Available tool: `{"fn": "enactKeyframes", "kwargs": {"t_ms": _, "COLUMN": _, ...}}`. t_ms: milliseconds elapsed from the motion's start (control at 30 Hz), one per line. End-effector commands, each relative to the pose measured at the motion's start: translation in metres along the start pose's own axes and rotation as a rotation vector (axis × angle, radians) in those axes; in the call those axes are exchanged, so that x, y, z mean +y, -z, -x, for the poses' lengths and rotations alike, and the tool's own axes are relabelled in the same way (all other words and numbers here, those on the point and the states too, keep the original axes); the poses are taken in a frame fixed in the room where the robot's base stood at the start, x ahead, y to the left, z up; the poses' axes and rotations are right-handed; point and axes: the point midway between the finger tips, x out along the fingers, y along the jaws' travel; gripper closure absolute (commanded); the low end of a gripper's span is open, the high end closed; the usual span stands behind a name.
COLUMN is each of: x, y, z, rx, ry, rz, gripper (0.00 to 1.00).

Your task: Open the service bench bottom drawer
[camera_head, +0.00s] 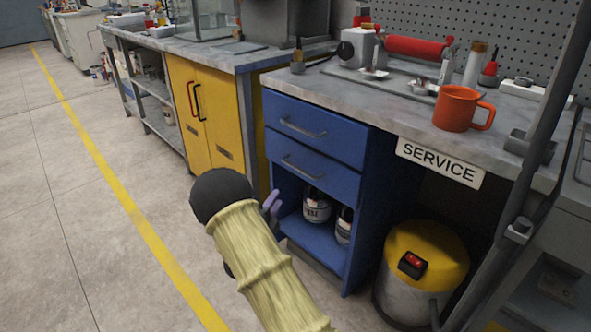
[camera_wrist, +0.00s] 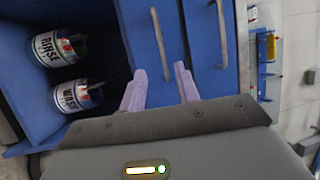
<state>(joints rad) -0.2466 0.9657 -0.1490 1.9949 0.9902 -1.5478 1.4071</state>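The blue service bench cabinet has two drawers above an open shelf. The bottom drawer (camera_head: 312,178) looks shut, with a grey bar handle (camera_head: 301,166) across its front. In the wrist view, turned on its side, this handle (camera_wrist: 160,45) is the one nearer the bottles. My gripper (camera_wrist: 160,71) is open, its two pale purple fingers apart, with one end of the handle showing between the fingertips. I cannot tell how far the handle is from them. In the head view my gripper (camera_head: 272,204) is mostly hidden behind my arm, low in front of the cabinet.
The top drawer (camera_head: 310,126) is also shut. A yellow-topped drum (camera_head: 427,255) stands to the right. An orange mug (camera_head: 457,108) is on the benchtop. Floor to the left is clear.

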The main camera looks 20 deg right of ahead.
Motion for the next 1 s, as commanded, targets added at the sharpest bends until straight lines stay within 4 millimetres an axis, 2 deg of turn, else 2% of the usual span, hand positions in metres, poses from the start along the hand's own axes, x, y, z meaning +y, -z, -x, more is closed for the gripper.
{"fn": "enactKeyframes", "kwargs": {"t_ms": 700, "x": 0.002, "y": 0.000, "z": -0.126, "rx": 0.001, "ry": 0.002, "rz": -0.001, "gripper": 0.68}}
{"fn": "enactKeyframes", "kwargs": {"t_ms": 833, "x": 0.002, "y": 0.000, "z": -0.144, "rx": 0.000, "ry": 0.002, "rz": -0.001, "gripper": 0.68}}
{"fn": "enactKeyframes", "kwargs": {"t_ms": 1000, "x": 0.001, "y": 0.000, "z": -0.155, "rx": -0.001, "ry": -0.001, "rz": 0.000, "gripper": 0.68}}
